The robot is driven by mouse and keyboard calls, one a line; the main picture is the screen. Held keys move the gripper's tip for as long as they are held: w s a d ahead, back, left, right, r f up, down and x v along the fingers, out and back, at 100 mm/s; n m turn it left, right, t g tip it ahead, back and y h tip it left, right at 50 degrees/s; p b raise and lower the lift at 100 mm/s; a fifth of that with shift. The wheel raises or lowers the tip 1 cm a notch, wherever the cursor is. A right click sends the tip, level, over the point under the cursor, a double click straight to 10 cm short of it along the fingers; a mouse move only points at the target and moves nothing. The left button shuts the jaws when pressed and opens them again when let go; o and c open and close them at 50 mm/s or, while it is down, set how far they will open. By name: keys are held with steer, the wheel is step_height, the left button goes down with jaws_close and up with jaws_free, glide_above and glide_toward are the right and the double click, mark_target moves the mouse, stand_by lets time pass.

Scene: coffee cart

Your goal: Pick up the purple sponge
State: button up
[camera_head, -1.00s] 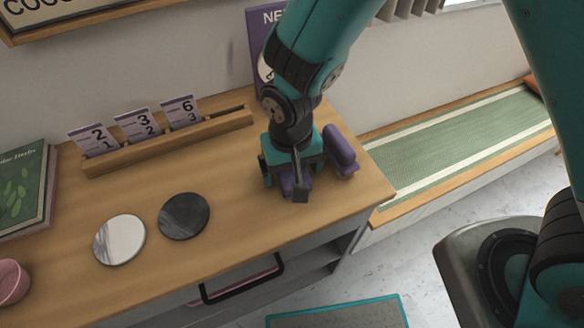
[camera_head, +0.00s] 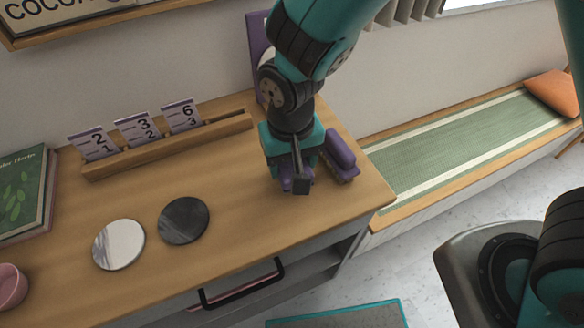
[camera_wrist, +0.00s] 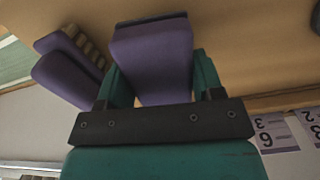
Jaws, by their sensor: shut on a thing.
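The purple sponge (camera_wrist: 152,62) is a block between the two teal fingers of my gripper (camera_head: 294,178) in the wrist view. The fingers touch its two sides and are shut on it. In the head view only small purple parts of the sponge (camera_head: 286,184) show beneath the gripper, as the wrist hides the rest. The gripper is low over the right end of the wooden counter (camera_head: 240,230). I cannot tell whether the sponge is clear of the counter.
A purple brush-like thing (camera_head: 341,150) with pale blocks stands close to the gripper's right, also in the wrist view (camera_wrist: 70,85). A wooden card rack (camera_head: 170,148) is behind left. A white disc (camera_head: 119,244) and a dark disc (camera_head: 184,220) lie left. The counter's right edge is near.

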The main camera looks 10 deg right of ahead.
step_height(320, 180, up, 16)
steer(key=shift+r, duration=0.25)
